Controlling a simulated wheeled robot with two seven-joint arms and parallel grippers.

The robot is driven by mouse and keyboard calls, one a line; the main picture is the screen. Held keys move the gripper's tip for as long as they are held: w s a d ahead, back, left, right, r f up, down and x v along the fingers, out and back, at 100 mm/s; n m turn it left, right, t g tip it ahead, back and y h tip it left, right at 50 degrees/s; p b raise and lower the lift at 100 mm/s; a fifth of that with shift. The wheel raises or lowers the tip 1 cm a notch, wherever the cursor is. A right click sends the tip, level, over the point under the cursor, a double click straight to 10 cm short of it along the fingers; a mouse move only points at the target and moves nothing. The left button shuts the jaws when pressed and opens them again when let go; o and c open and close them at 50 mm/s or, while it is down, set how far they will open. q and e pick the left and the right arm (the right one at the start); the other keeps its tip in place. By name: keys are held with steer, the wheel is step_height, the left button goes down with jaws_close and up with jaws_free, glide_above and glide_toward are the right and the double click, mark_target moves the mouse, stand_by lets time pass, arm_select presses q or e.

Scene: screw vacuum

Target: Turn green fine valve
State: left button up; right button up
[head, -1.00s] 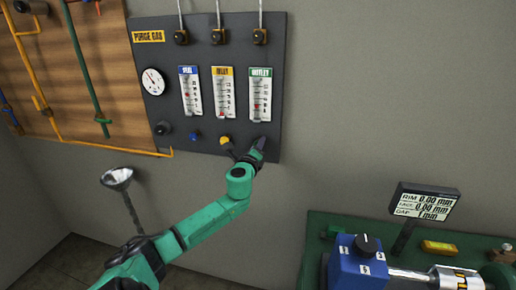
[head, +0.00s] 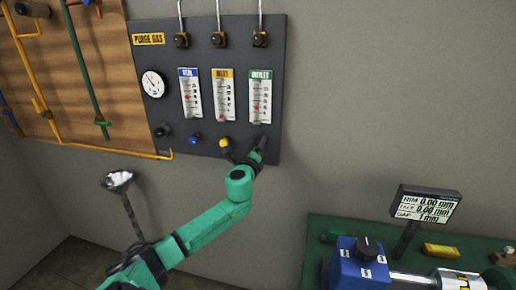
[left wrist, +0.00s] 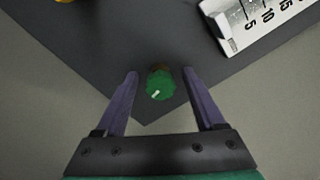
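The green fine valve is a small round green knob (left wrist: 160,84) with a white mark, seen in the left wrist view on the dark panel near its lower corner. My left gripper (left wrist: 160,73) is open, with one finger on each side of the knob and visible gaps between. In the head view my left gripper (head: 260,150) is at the panel's lower right, below the OUTLET flowmeter (head: 260,97), and hides the green knob. My right gripper is not in view.
The purge gas panel (head: 150,95) also carries a yellow knob (head: 226,143), a blue knob (head: 195,139), a black knob (head: 163,130) and a gauge (head: 153,83). A green bench with a blue device (head: 360,265) and a display (head: 426,205) stands lower right.

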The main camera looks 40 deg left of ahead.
arm_select(q)
steer(key=shift+s, duration=0.1)
steer(key=b+v, duration=0.2)
steer(key=v, duration=1.2)
steer(key=shift+s, duration=0.2)
steer(key=shift+d, duration=0.1)
